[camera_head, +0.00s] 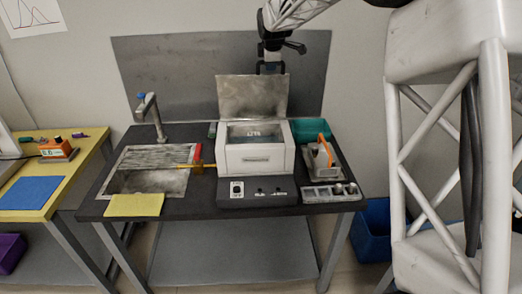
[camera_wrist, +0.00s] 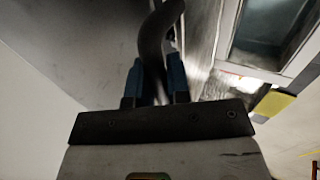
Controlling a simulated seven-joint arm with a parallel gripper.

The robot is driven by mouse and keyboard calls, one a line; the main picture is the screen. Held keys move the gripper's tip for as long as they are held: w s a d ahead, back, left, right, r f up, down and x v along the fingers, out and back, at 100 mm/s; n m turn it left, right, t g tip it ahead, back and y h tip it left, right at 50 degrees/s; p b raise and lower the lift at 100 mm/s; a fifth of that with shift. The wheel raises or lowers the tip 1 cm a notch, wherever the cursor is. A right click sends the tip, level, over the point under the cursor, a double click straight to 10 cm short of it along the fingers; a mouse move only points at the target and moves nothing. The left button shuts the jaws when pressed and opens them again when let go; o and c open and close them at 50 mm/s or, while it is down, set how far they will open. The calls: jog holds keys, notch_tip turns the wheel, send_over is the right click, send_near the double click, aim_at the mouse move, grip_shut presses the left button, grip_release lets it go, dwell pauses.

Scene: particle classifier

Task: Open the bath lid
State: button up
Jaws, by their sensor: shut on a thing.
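The bath (camera_head: 256,158) is a white box on the black bench, with its inner basin showing from above. Its grey metal lid (camera_head: 250,97) stands raised, roughly upright, at the back of the box. My gripper (camera_head: 270,68) is at the lid's top edge, right of its middle. In the wrist view, my gripper (camera_wrist: 155,85) has its blue fingers shut on a dark curved handle (camera_wrist: 155,40). The lid's surface (camera_wrist: 204,35) is beside the handle, and the open bath (camera_wrist: 268,30) shows at upper right. The handle is mostly hidden in the head view.
A sink (camera_head: 150,170) with a tap (camera_head: 150,115) is left of the bath. A yellow sponge cloth (camera_head: 134,205) lies at the bench's front. A grey container with an orange handle (camera_head: 322,155) and a teal tray (camera_head: 308,131) stand right. A metal panel (camera_head: 180,70) is behind.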

jog(key=shift+w, duration=0.85)
jog(key=o, duration=0.7)
jog(key=shift+s+r, duration=0.1)
jog(key=shift+r, duration=0.05)
jog(key=shift+v, duration=3.35)
jog(key=shift+s, duration=0.1)
